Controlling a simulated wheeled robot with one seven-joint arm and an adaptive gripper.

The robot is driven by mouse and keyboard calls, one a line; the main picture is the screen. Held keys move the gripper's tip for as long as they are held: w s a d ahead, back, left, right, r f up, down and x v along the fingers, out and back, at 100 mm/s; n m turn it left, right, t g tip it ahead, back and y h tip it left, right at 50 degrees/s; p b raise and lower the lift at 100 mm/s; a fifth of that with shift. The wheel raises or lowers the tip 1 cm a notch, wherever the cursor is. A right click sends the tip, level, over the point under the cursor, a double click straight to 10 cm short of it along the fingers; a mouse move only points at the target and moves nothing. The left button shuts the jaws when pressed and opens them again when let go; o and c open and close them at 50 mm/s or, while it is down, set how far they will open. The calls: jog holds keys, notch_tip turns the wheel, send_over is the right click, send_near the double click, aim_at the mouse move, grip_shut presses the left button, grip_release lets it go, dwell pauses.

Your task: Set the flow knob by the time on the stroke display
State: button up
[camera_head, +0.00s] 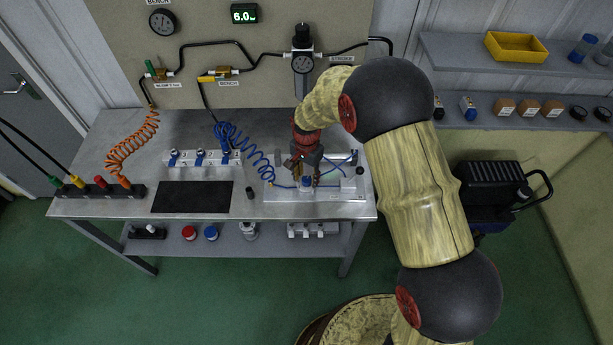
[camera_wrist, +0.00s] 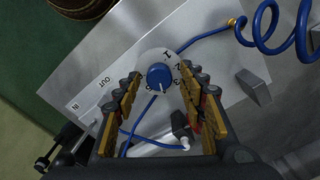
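The blue flow knob (camera_wrist: 158,76) sits on a pale round dial (camera_wrist: 152,56) with numbers around it in the wrist view. A pale mark on the knob points toward the bottom of that picture. My gripper (camera_wrist: 162,80) is open, with one finger on each side of the knob; I cannot tell whether they touch it. In the head view, my gripper (camera_head: 306,172) points down over the blue knob (camera_head: 306,183) on the bench plate. The STROKE label (camera_head: 341,59) shows on the back panel, but its display is hidden behind my arm.
A green-lit display (camera_head: 244,14) on the panel reads 6.0. A plate (camera_wrist: 115,65) marked IN and OUT carries the dial. A coiled blue hose (camera_head: 240,145) lies left of my gripper. The dark mat (camera_head: 192,197) on the bench is clear.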

aim_at(306, 179)
jog(key=shift+r, duration=0.1)
notch_tip(306, 179, up, 12)
dwell(0.7)
dwell(0.4)
